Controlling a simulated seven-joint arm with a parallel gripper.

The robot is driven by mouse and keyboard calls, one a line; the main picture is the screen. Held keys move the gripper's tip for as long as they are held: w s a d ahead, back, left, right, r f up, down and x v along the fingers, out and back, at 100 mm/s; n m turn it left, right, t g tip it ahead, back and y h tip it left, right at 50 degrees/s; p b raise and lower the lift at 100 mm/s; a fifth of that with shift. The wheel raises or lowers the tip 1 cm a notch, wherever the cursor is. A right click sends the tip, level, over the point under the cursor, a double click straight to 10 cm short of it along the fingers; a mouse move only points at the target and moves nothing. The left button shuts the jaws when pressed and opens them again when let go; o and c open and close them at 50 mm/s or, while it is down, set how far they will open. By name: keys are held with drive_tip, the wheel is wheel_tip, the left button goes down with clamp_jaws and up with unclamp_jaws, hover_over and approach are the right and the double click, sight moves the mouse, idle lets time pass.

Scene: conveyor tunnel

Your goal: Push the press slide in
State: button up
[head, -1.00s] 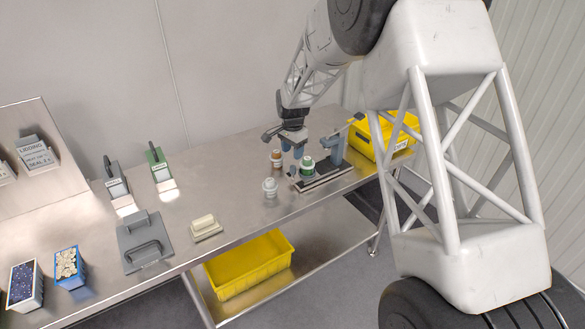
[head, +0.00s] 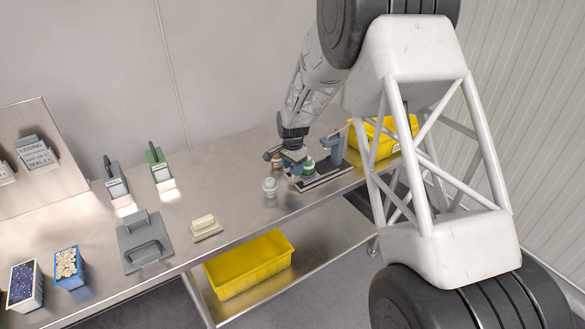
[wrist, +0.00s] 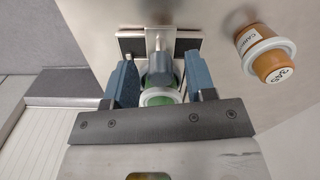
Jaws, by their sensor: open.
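The press, with a blue-grey upright (head: 338,149) and a dark, light-edged base rail (head: 328,180), stands near the right end of the bench. A green jar (head: 309,168) with a pale top sits at the rail's left part. My gripper (head: 296,168) is low beside the jar at the press's left end. In the wrist view the open blue fingers (wrist: 162,88) flank a green and white jar (wrist: 160,97), with space between. Beyond it lies a metal plate with a pale post (wrist: 158,45), perhaps part of the slide. The slide's exact position is unclear.
An orange-brown jar (wrist: 268,52) stands beside the press. A white jar (head: 270,187) stands in front-left. A yellow bin (head: 378,138) sits behind right; another (head: 248,264) is on the lower shelf.

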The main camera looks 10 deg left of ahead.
drive_tip(key=shift+f, duration=0.25)
drive_tip(key=shift+c, duration=0.5)
clamp_jaws()
drive_tip(key=shift+w+d, duration=1.55)
drive_tip(key=shift+w, duration=0.1)
drive_tip(key=shift+o, duration=0.5)
unclamp_jaws()
drive_tip(key=shift+r, duration=0.15)
drive_tip(key=shift+r, duration=3.8)
